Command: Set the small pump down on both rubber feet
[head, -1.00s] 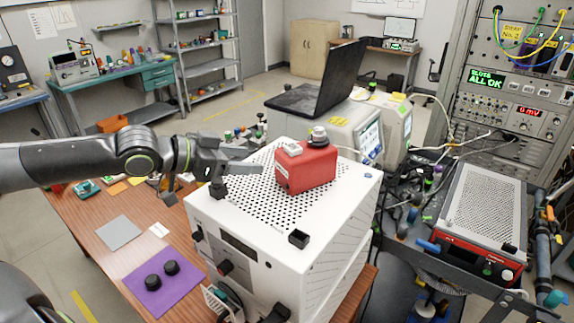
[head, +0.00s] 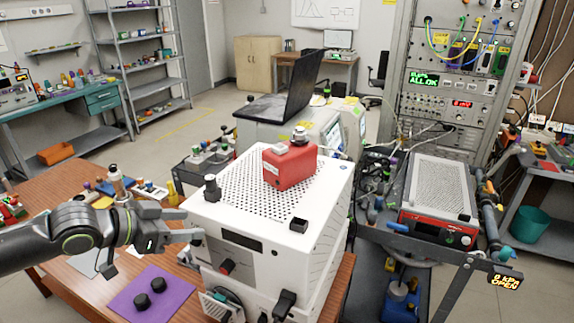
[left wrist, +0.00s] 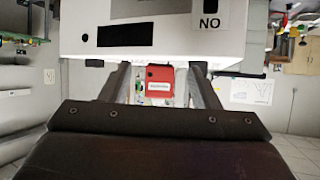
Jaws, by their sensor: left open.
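The small pump, a red box (head: 289,170) with grey fittings on its top, sits on the perforated top of a white instrument (head: 255,225). Two black rubber feet (head: 142,300) (head: 158,285) stand apart on a purple mat (head: 175,296) on the wooden table. My left gripper (head: 194,225) is open and empty, left of the white instrument and lower than the pump. In the left wrist view, which is upside down, the pump (left wrist: 160,74) shows beyond the gap between the fingers (left wrist: 160,80). The pump's underside is hidden. My right gripper is out of view.
A laptop (head: 290,90) is behind. A grey pad (head: 92,263) lies left of the mat. A red-fronted unit (head: 438,195) stands on the right.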

